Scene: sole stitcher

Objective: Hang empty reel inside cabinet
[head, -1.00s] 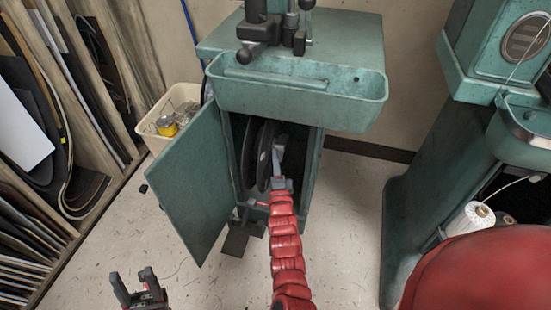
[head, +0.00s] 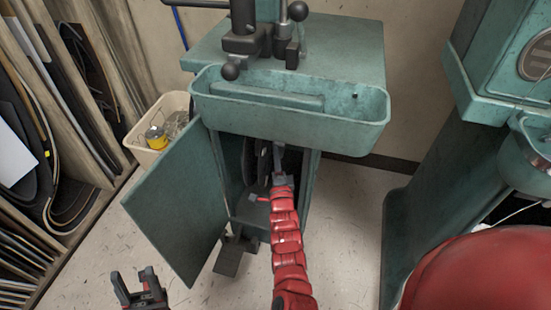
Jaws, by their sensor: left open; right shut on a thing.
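The teal cabinet (head: 232,207) stands in the middle with its door (head: 177,210) swung open to the left. A dark reel (head: 262,165) is inside the upper part of the opening, partly hidden by the tray above and by my gripper. My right gripper (head: 279,168) reaches into the opening and is shut on the reel's right side. I cannot tell whether the reel touches a hook or peg. My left gripper (head: 136,285) is open and empty, low at the front left, well apart from the cabinet.
A teal tray (head: 290,127) juts out above the opening. A foot pedal (head: 230,256) sits below the cabinet. A wooden rack (head: 75,200) is at left; another teal machine (head: 435,170) is at right.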

